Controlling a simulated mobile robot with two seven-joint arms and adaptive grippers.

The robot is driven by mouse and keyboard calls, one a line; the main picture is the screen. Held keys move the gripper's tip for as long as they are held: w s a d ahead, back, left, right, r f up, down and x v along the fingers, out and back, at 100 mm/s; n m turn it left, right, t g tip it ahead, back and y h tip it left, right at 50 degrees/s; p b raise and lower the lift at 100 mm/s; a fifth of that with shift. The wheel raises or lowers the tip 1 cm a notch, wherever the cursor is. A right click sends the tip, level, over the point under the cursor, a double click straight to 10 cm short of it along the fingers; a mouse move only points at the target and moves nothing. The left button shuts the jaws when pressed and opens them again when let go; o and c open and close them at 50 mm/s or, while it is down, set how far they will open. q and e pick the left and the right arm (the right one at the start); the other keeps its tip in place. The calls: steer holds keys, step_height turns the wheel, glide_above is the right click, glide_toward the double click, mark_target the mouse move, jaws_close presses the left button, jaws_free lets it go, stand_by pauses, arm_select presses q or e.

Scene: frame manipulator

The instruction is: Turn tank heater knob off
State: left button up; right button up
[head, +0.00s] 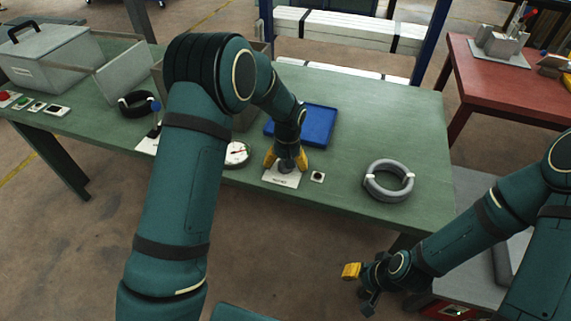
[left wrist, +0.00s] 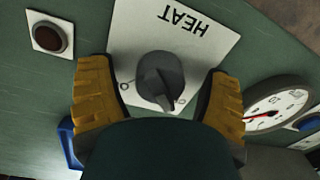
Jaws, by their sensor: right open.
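The heater knob (left wrist: 159,77) is a dark grey knob on a white plate marked HEAT (left wrist: 195,32), upside down in the left wrist view. The plate (head: 279,180) lies near the front edge of the green table in the head view. My left gripper (head: 285,162) is over the knob. In the left wrist view its yellow fingers (left wrist: 160,95) are open on either side of the knob, with gaps on both sides. The knob's ridge slants toward the mark at its lower right; another round mark is at its left. My right gripper (head: 362,287) is open and empty, in front of the table.
A round gauge (left wrist: 280,106) and a small dark button on a white plate (left wrist: 51,37) flank the heater plate. A blue tray (head: 318,123) is behind it. A grey ring (head: 389,180) lies to the right. The green table's right end (head: 420,130) is clear.

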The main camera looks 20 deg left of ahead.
arm_select(q)
step_height(320, 180, up, 12)
steer(key=shift+d, duration=0.25)
stand_by(0.3)
stand_by(0.4)
